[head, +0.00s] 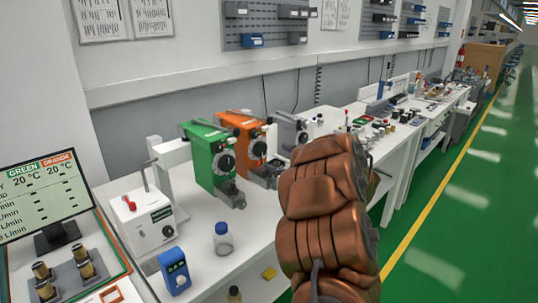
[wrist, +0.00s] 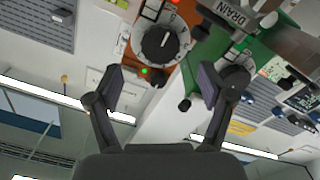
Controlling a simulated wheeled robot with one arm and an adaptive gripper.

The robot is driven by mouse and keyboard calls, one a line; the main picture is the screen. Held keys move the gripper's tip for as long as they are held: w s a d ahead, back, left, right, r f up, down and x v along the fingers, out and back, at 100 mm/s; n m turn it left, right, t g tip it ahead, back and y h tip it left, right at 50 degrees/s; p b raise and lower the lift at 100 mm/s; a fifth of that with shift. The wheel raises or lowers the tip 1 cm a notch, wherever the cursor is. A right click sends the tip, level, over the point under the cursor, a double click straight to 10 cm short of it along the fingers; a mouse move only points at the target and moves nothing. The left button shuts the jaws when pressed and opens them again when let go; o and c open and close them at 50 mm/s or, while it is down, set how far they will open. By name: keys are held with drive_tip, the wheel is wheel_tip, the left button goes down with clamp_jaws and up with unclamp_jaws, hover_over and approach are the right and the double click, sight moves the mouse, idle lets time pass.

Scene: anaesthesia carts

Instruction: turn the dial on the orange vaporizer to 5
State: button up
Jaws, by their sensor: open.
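The orange vaporizer (head: 238,127) stands on the white bench between a green one (head: 203,146) and a grey one (head: 287,129). Its dial (head: 258,149) faces right in the head view. In the wrist view, which looks upside down, the dial (wrist: 161,43) is a black knob with a white pointer line on a pale marked ring.
The green vaporizer is close to the right finger in the wrist view. On the bench are a white box (head: 143,222), a blue device (head: 175,271) and a bottle (head: 223,239). A monitor (head: 42,198) stands at left. Green floor is clear at right.

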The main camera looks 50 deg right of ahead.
drive_tip(key=s, duration=0.6)
drive_tip(key=shift+a, duration=0.15)
idle(0.4)
drive_tip(key=w+r+m+g+h, duration=0.4)
drive_tip(key=w+g+h, duration=0.1)
drive_tip(key=h, duration=0.2)
drive_tip(key=s+a+f+m+g+y, duration=0.1)
drive_tip(key=s+a+f+g, duration=0.3)
drive_tip(key=a, duration=0.5)
drive_tip(key=s+a+f+m+g+y, duration=0.1)
drive_tip(key=s+a+f+m+g, duration=0.15)
drive_tip(key=s+a, duration=0.45)
drive_tip(key=s+a+f+g+y, duration=0.1)
drive_tip(key=s+a+f+g, duration=0.25)
drive_tip(key=a, duration=0.75)
drive_tip(key=s+a+f+n+g+y, duration=0.2)
drive_tip(key=s+a+f+g+y, duration=0.1)
drive_tip(key=s+a, duration=1.3)
drive_tip(key=shift+s+a+g+y, duration=0.15)
drive_tip(key=shift+a+g+y, duration=0.25)
drive_tip(key=shift+g+y, duration=0.45)
